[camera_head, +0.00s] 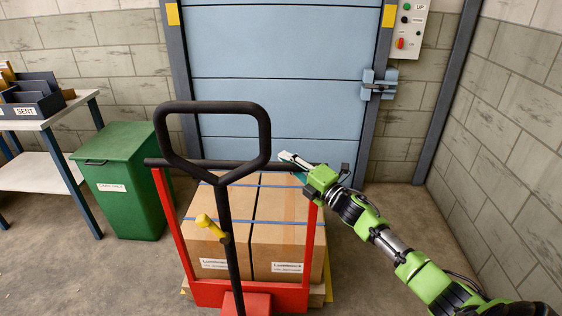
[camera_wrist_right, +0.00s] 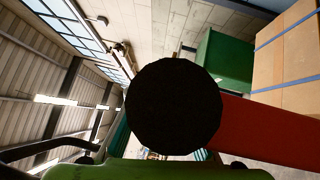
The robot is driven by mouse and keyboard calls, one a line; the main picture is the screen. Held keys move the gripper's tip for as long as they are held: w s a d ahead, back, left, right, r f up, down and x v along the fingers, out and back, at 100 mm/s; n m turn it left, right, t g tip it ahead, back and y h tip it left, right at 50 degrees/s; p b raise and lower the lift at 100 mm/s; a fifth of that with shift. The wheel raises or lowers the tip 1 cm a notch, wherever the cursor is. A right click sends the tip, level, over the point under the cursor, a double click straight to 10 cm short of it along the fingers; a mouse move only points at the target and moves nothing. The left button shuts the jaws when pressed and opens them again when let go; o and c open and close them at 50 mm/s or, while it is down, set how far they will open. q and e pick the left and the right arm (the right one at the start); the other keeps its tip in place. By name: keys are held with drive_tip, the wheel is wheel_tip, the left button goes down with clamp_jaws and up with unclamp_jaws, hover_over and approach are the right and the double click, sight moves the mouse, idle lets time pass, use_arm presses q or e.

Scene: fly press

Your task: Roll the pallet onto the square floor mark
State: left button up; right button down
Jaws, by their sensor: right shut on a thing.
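The pallet (camera_head: 328,284) shows as narrow yellowish edges under two strapped cardboard boxes (camera_head: 287,232). A red pallet truck (camera_head: 180,228) stands on the near side of the load, with a black looped tiller (camera_head: 228,220) and a black crossbar (camera_head: 160,163). My right gripper (camera_head: 299,168) is shut on the crossbar near its right end. In the right wrist view the round black bar end (camera_wrist_right: 173,107) fills the middle, with the red frame (camera_wrist_right: 270,125) beside it. The boxes (camera_wrist_right: 290,65) show at upper right there. My left gripper and the square floor mark are not in view.
A closed blue shutter door (camera_head: 285,60) lies behind the load. A green bin (camera_head: 127,185) and a table with trays (camera_head: 35,125) stand to the left. A control box (camera_head: 408,30) is on the wall. A block wall (camera_head: 510,150) bounds the right side.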

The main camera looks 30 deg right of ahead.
drive_tip(key=shift+w+d+f, duration=0.15)
drive_tip(key=shift+d+f, duration=0.1)
drive_tip(key=shift+f, duration=0.35)
drive_tip(key=c, duration=1.9)
unclamp_jaws()
drive_tip(key=shift+d, duration=0.1)
drive_tip(key=shift+o, duration=0.3)
drive_tip(key=shift+d, duration=0.2)
drive_tip(key=shift+r, duration=0.15)
drive_tip(key=v, duration=1.2)
